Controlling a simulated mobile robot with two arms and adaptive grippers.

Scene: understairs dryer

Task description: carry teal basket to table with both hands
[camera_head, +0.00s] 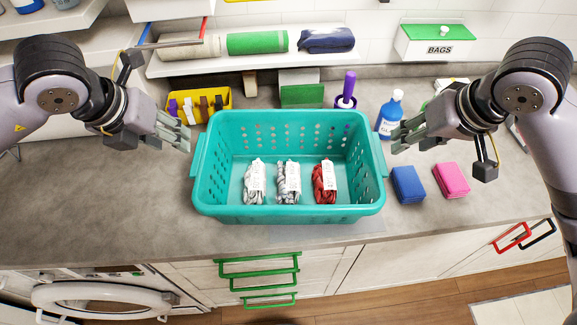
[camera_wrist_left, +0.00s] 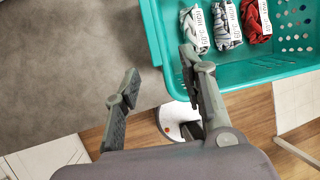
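The teal basket (camera_head: 290,212) stands upright on the grey counter, with perforated walls and a handle lip at each end. Three rolled bundles with white labels, two grey (camera_head: 254,182) (camera_head: 288,180) and one red (camera_head: 325,182), lie in it. My left gripper (camera_head: 182,138) is just left of the basket's left handle. In the left wrist view its fingers (camera_wrist_left: 158,85) are spread, with one close to the basket wall (camera_wrist_left: 158,40) and nothing between them. My right gripper (camera_head: 400,140) is just right of the right handle, its fingers apparently spread and empty.
A blue bottle (camera_head: 390,114), purple-handled item (camera_head: 346,92) and yellow bin (camera_head: 222,97) stand behind. The counter (camera_head: 90,205) is clear at left.

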